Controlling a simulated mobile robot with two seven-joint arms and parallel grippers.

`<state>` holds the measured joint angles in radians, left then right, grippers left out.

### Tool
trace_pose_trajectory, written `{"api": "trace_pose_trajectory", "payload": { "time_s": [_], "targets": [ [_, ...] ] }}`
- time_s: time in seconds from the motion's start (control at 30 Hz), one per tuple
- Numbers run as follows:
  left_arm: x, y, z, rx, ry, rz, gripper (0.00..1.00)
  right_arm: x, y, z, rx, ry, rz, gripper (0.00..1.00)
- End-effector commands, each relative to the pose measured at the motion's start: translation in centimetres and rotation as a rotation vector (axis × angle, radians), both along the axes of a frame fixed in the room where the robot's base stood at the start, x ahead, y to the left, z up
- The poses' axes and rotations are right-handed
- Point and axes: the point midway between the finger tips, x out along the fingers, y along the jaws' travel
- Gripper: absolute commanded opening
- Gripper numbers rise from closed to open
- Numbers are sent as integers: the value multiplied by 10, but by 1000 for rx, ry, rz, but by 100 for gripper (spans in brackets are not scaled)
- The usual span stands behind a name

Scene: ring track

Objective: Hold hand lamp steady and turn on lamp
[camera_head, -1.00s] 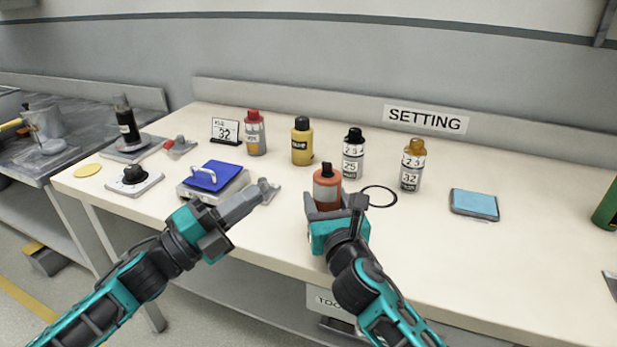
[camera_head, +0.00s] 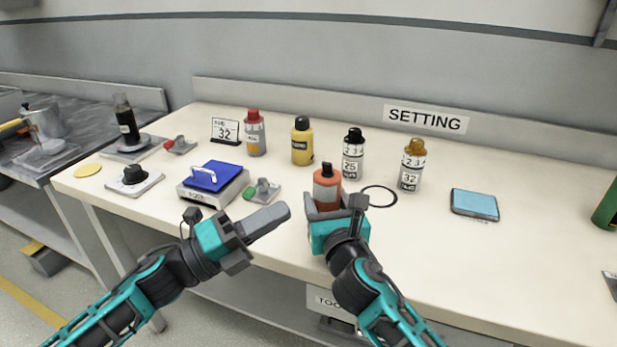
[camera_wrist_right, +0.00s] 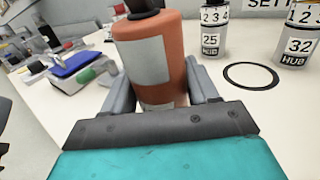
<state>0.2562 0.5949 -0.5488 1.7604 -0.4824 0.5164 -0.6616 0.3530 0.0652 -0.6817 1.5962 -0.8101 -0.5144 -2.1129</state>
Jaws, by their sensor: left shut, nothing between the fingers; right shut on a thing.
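An orange cylinder with a pale label and a black top (camera_head: 327,183) stands upright near the table's front edge; it looks more like a bottle than a lamp, and I cannot tell if it is the hand lamp. My right gripper (camera_head: 330,208) is shut around its lower part. In the right wrist view the cylinder (camera_wrist_right: 155,62) sits between both fingers (camera_wrist_right: 160,95), its base partly hidden. My left gripper (camera_head: 281,211) is shut and empty, its tips left of the cylinder and apart from it. No lit lamp shows.
A small switch block with a green knob (camera_head: 262,188) and a blue-topped box (camera_head: 213,178) lie to the left. Several bottles, one yellow (camera_head: 302,142), stand behind. A black ring (camera_head: 379,196) lies right of the cylinder. The table's right side is mostly clear around a blue pad (camera_head: 474,205).

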Motion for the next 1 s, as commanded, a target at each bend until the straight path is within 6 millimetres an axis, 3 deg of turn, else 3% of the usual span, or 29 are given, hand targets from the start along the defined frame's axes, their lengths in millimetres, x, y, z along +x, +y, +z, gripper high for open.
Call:
{"api": "trace_pose_trajectory", "payload": {
  "time_s": [0.27, 0.53, 1.0],
  "targets": [
    [31, -48, 19, -1, -4, 0, 0, 0, 0, -1, 0, 1, 0, 21],
    [58, -52, 31, 0, -1, 0, 0, 0, 0, -1, -1, 2, 0, 21],
    [62, -53, 32, 0, 1, 0, 0, 0, 0, -1, -1, 2, 0, 21]
  ]
}}
